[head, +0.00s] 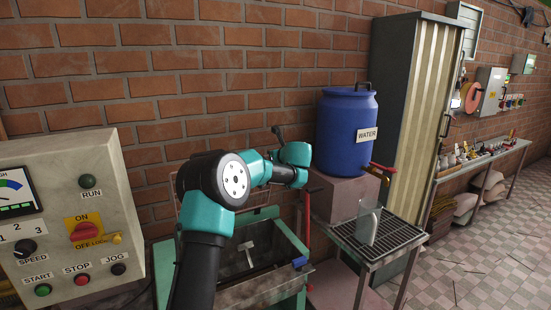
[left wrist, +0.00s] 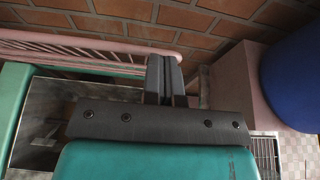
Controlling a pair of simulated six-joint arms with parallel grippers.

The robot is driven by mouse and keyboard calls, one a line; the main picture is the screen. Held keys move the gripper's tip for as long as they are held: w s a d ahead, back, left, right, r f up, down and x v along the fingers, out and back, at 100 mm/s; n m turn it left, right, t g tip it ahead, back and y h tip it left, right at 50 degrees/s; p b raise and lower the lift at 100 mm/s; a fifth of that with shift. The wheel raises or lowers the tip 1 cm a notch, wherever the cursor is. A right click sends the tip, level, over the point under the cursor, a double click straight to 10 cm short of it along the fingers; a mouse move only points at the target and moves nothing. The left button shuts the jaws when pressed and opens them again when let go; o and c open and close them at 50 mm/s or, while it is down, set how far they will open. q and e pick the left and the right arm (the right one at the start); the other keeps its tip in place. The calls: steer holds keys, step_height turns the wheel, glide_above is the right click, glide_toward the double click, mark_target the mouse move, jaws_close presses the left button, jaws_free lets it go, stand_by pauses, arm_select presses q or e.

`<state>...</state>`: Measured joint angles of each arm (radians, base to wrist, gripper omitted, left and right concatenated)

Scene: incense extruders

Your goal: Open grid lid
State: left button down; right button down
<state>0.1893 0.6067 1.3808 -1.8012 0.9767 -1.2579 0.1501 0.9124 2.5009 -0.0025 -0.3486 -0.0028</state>
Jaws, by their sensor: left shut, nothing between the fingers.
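The pinkish grid lid (left wrist: 85,47) shows as parallel bars across the upper left of the left wrist view, tilted up near the brick wall. In the head view it is mostly hidden behind my left arm. The green hopper (head: 262,213) below has its top uncovered, with a T-shaped metal piece (head: 247,252) visible inside. My left gripper (left wrist: 164,62) is shut and empty, its fingertips by the lid's right-hand bars; I cannot tell whether they touch. In the head view the left gripper (head: 277,132) is above the hopper's back. My right gripper is not in view.
A blue water barrel (head: 345,130) stands on a pink block (head: 338,197) to the right, beside a metal grate table (head: 390,238) with a clear jug (head: 369,222). A control panel (head: 60,215) fills the left. A red upright bar (head: 307,212) stands by the hopper.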

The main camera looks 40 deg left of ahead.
arm_select(q)
steer(key=f+v, duration=0.1)
steer(key=v, duration=1.2)
steer(key=shift+s+d, duration=0.15)
steer(key=shift+d, duration=0.05)
steer(key=shift+f, duration=0.15)
